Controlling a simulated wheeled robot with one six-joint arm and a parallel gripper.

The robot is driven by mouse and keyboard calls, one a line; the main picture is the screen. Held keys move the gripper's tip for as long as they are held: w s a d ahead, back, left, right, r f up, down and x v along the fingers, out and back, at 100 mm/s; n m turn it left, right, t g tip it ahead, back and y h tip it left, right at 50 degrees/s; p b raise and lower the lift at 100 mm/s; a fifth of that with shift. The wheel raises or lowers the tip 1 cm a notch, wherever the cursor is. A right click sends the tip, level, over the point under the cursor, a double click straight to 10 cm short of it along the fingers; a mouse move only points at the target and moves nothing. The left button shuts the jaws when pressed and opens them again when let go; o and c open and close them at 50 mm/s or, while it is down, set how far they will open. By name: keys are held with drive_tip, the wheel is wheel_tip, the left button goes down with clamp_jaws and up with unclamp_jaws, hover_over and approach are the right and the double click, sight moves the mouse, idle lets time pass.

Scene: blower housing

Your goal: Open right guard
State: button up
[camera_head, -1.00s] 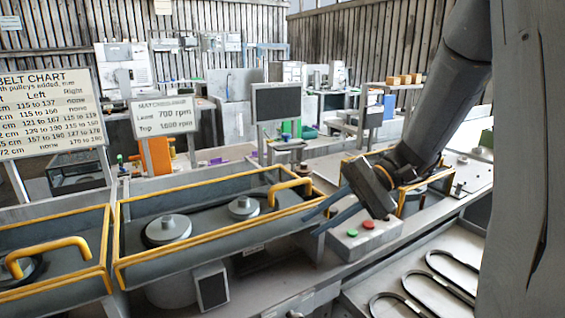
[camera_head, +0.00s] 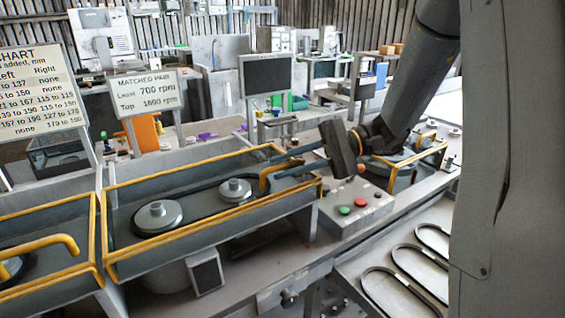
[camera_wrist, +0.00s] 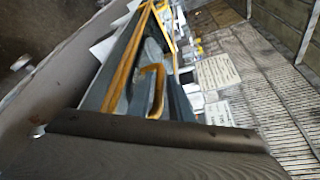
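The middle yellow-edged guard (camera_head: 120,262) is a long tray-like frame around two grey pulleys and a belt. Its yellow handle (camera_head: 264,183) stands at the right end and is partly hidden by my gripper. My gripper (camera_head: 274,168) is open, its two dark fingers pointing left at the handle, one above the other in the picture. I cannot tell whether they touch it. In the wrist view the handle (camera_wrist: 159,88) shows ahead, beyond the dark gripper body. Another yellow-framed guard (camera_head: 432,158) is behind my wrist on the right, and a third (camera_head: 92,235) is at the left.
A control box with a green button (camera_head: 344,211) and a red button (camera_head: 361,201) sits just below my gripper. A dark screen (camera_head: 266,74) stands behind the guard. Signs stand at the back left. Looped belts (camera_head: 420,268) lie on a tray at lower right.

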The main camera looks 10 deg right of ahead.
drive_tip(key=shift+a+f, duration=0.15)
drive_tip(key=shift+a, duration=0.4)
clamp_jaws()
